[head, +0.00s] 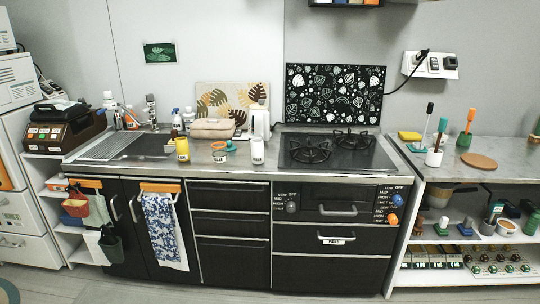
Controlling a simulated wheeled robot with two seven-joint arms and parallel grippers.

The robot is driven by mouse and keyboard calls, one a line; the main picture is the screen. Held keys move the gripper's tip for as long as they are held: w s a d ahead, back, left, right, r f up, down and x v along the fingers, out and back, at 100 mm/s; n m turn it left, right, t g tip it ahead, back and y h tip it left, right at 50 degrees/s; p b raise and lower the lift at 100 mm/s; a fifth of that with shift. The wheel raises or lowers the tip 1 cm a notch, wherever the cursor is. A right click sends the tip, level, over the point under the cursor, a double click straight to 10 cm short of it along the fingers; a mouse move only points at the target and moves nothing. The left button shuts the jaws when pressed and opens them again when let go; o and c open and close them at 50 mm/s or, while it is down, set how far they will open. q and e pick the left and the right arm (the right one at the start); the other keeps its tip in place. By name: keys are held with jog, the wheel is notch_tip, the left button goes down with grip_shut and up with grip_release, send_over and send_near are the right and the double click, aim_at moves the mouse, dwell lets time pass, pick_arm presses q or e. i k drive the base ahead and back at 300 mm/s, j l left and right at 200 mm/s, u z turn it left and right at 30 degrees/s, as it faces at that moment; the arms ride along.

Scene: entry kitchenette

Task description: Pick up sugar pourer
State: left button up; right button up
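Three small containers stand near the front edge of the counter (285,175), between the sink and the stove. They are a yellow container (182,149), a low clear jar (219,154) with an orange top, and a white cylindrical container (257,152) with a label. The labels are too small to read, so I cannot tell for sure which is the sugar pourer. All three look upright and apart from each other. Neither of my grippers is in view.
The sink (125,146) is left of the containers and the gas stove (338,152) is right. Behind stand a white appliance (260,121) and a bread-like beige item (212,128). A shelf unit (480,185) stands at right. Drawers and cupboard doors below are shut.

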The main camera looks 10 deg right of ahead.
aim_at(258, 146)
jog(key=i+j+z, duration=0.15)
jog(key=z, duration=0.15)
jog(key=i+j+z, duration=0.15)
jog(key=z, duration=0.15)
jog(key=i+j+z, duration=0.1)
jog(key=j, duration=0.2)
jog(key=i+j, duration=0.2)
jog(key=j, duration=0.15)
jog(key=i+j+z, duration=0.15)
jog(key=j, duration=0.2)
jog(key=i+j+z, duration=0.1)
jog(key=j, duration=0.25)
jog(key=i+j, duration=0.1)
jog(key=j, duration=0.25)
jog(key=i+j, duration=0.15)
jog(key=j, duration=0.2)
jog(key=i+j, duration=0.15)
jog(key=j, duration=0.25)
jog(key=i+j+z, duration=0.1)
jog(key=j, duration=0.25)
jog(key=i+j, duration=0.15)
jog(key=j, duration=0.25)
